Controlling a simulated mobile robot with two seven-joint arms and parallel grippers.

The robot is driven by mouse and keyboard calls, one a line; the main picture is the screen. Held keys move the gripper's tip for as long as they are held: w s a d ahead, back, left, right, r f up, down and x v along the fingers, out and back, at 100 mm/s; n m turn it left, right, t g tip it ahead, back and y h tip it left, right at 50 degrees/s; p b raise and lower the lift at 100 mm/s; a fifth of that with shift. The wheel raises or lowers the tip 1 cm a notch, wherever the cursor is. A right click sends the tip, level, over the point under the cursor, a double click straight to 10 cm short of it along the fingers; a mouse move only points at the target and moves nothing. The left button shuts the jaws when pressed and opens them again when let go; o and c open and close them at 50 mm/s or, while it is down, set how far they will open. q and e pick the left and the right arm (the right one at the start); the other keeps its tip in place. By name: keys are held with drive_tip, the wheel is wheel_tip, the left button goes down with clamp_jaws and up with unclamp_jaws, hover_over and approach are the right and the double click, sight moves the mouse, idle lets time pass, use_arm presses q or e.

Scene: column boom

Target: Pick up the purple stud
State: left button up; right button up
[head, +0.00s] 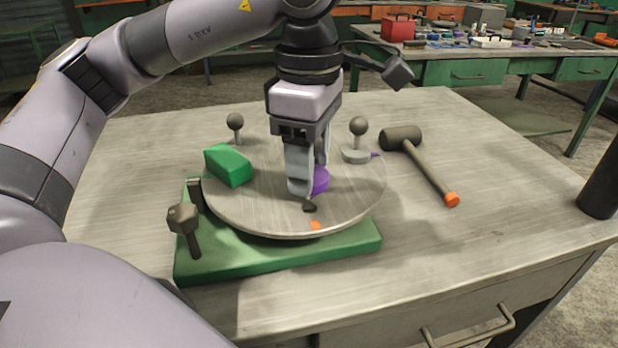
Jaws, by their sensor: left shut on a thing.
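The purple stud (320,181) is on or just above the round grey turntable disc (240,208), near its middle. My left gripper (308,182) points down over the disc. Its fingers are shut on the purple stud, and the near finger hides the stud's left part. I cannot tell whether the stud touches the disc. My right gripper does not show.
A green block (228,166) lies on the disc's left. Grey ball knobs (235,121) (358,126) stand behind. The disc sits over a green base (280,258). A mallet (425,165) lies to the right. The table's front right (450,250) is clear.

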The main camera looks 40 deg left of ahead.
use_arm(q)
wheel_tip(320, 180, up, 16)
drive_tip(key=p, duration=0.4)
drive_tip(key=shift+p, duration=0.4)
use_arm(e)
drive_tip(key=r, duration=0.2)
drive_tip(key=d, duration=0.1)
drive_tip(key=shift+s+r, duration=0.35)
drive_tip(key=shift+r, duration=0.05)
use_arm(q)
drive_tip(key=shift+f, duration=0.15)
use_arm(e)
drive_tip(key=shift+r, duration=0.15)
